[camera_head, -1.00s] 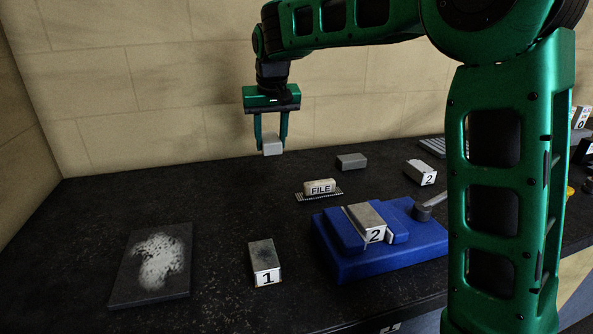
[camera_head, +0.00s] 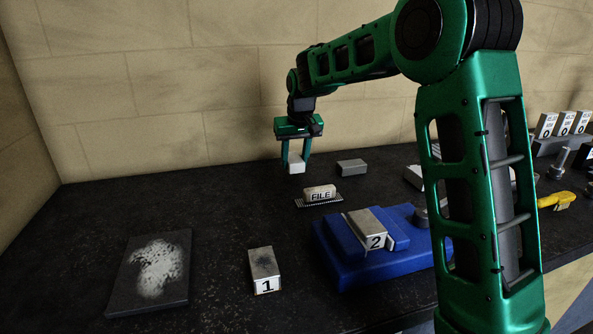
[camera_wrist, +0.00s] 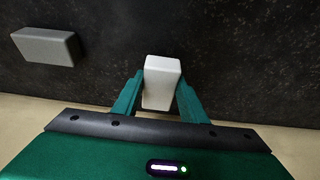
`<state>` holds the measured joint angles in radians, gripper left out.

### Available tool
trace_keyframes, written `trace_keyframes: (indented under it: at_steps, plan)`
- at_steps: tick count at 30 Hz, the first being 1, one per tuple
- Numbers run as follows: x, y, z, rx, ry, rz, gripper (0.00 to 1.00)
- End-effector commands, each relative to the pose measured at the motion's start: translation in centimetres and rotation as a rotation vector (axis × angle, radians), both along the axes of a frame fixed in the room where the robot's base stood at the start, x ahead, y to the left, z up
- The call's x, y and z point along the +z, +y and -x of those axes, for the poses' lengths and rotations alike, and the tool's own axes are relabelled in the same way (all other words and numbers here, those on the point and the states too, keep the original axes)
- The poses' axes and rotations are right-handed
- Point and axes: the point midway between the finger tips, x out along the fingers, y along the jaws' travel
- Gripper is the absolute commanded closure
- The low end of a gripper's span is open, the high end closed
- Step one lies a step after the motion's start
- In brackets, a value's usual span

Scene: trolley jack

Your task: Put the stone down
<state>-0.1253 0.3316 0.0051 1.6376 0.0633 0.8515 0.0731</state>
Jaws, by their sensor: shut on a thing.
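The stone (camera_head: 296,166) is a small pale grey block. My gripper (camera_head: 297,160) is shut on it near the back of the dark bench, close to the wall. In the wrist view the stone (camera_wrist: 163,80) sits between the two green fingers, its far end sticking out past the fingertips. The stone looks low over the bench top; I cannot tell whether it touches the surface.
A grey block (camera_head: 351,167) lies to the right of the stone. The FILE block (camera_head: 320,193) is in front. Block 1 (camera_head: 264,270) and a powdered dark plate (camera_head: 122,293) stand nearer. The back left bench is clear.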

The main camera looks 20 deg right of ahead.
Motion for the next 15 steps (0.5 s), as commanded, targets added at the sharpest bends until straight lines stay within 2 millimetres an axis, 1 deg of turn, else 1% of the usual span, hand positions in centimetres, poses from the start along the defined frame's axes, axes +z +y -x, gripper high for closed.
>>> trace_keyframes:
  at_steps: [3, 6, 15]
  plan:
    - [-1.9, 0.0, 0.1, 0.0, 0.004, 0.001, 0.9]
    - [-2.9, 0.0, 0.1, 0.0, 0.003, 0.0, 0.9]
    - [-3.2, 0.0, 0.0, 0.0, 0.0, 0.0, 0.9]
